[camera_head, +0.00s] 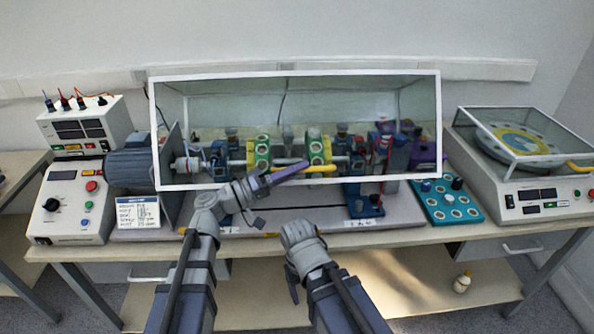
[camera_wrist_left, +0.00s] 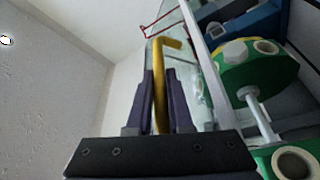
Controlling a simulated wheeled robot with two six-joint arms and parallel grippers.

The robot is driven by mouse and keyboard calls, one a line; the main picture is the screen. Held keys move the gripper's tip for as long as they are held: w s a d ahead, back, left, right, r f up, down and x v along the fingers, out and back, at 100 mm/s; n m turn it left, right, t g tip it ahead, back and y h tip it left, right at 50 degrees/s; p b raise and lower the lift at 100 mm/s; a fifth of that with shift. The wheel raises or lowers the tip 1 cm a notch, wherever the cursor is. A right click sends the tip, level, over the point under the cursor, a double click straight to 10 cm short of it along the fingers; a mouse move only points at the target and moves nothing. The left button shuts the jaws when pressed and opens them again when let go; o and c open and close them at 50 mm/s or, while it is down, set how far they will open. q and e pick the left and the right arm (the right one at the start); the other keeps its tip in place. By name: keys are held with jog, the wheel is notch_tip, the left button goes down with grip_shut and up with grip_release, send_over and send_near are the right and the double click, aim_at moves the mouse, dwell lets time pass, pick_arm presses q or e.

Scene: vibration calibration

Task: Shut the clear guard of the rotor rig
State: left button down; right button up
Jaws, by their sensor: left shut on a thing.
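The clear guard (camera_head: 365,75) has a white frame and stands in front of and over the rotor rig. A yellow handle (camera_head: 323,168) is on its lower front edge. In the left wrist view the yellow handle (camera_wrist_left: 159,85) runs between the two fingers of my left gripper (camera_wrist_left: 160,100). My left gripper (camera_head: 302,166) is shut on it. The rotor shaft with green-yellow discs (camera_head: 258,151) shows through the clear panel. How far the guard's lower edge is from the base cannot be told. My right arm's wrist (camera_head: 300,240) is below, in front of the bench; its fingers are not clear.
A motor (camera_head: 130,165) and control boxes (camera_head: 72,205) stand left of the guard. A teal tray (camera_head: 447,203) and a balancing machine with its own clear cover (camera_head: 520,130) stand right. A small bottle (camera_head: 462,283) is on the lower shelf.

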pick_arm(q)
notch_tip(320, 180, down, 14)
jog(key=s+m+h+b, duration=0.1)
jog(key=m+b, duration=0.3)
jog(key=b, duration=1)
jog(key=shift+s+f+g, duration=0.25)
jog(key=shift+s+g, duration=0.15)
jog(key=shift+s, duration=0.1)
jog(key=c, duration=0.8)
grip_release()
jog(key=shift+c, duration=0.2)
jog(key=b+v, duration=0.2)
jog(key=v, duration=0.4)
jog(key=shift+a+f, duration=0.15)
jog(key=shift+f, duration=0.05)
jog(key=shift+b+v, duration=0.35)
jog(key=shift+v, duration=0.4)
